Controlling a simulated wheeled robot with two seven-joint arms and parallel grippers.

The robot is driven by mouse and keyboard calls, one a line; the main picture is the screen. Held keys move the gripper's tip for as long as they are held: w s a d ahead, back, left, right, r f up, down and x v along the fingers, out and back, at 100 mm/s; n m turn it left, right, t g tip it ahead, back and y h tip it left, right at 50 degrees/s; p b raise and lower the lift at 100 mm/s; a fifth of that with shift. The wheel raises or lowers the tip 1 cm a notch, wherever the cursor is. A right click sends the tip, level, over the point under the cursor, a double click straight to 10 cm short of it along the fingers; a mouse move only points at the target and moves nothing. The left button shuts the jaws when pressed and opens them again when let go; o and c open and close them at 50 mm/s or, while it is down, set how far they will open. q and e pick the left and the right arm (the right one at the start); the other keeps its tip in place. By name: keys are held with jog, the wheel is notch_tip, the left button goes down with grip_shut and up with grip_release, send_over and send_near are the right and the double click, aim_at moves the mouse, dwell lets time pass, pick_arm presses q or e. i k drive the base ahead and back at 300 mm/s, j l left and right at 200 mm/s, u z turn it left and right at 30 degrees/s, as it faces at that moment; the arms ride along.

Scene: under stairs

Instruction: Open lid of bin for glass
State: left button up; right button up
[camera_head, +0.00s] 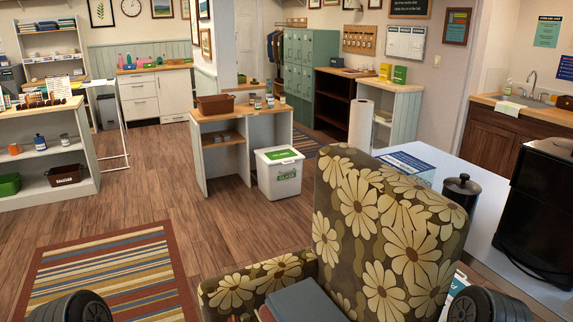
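The label appears to read "GLASS". Its white lid (262,156) is shut and has a green panel on top. Neither of my grippers shows in the head view. Only dark rounded parts of my arms show at the bottom left and bottom right corners, well away from the bin.
A flowered armchair (370,225) stands between me and the bin. A wooden-topped table (240,112) is right beside the bin. A white table (490,205) with a black canister (461,190) is at right. Floor left of the bin is clear, with a striped rug (110,280).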

aim_at(285, 156)
jog(key=u, duration=0.45)
jog(key=i+j+u, duration=0.15)
jog(key=j, duration=0.3)
jog(key=i+j+u, duration=0.1)
jog(key=i+j, duration=0.15)
jog(key=j, duration=0.15)
jog(key=i+j+u, duration=0.15)
jog(key=j, duration=0.3)
jog(key=i+j+u, duration=0.1)
jog(key=i+j, duration=0.35)
jog(key=i, duration=0.4)
jog(key=i+j, duration=0.1)
jog(key=i, duration=0.35)
jog(key=i+j+z, duration=0.1)
jog(key=i, duration=0.4)
jog(key=i+j, duration=0.1)
jog(key=i, duration=0.35)
jog(key=i+l+z, duration=0.3)
jog(key=i, duration=0.25)
jog(key=i+z, duration=0.3)
jog(key=i, duration=0.2)
jog(key=i+z, duration=0.3)
jog(key=i, duration=0.25)
jog(key=i+j+z, duration=0.25)
jog(key=i, duration=0.3)
jog(key=i+j+z, duration=0.3)
jog(key=i, duration=0.2)
jog(key=i+z, duration=0.5)
jog(key=i, duration=2.25)
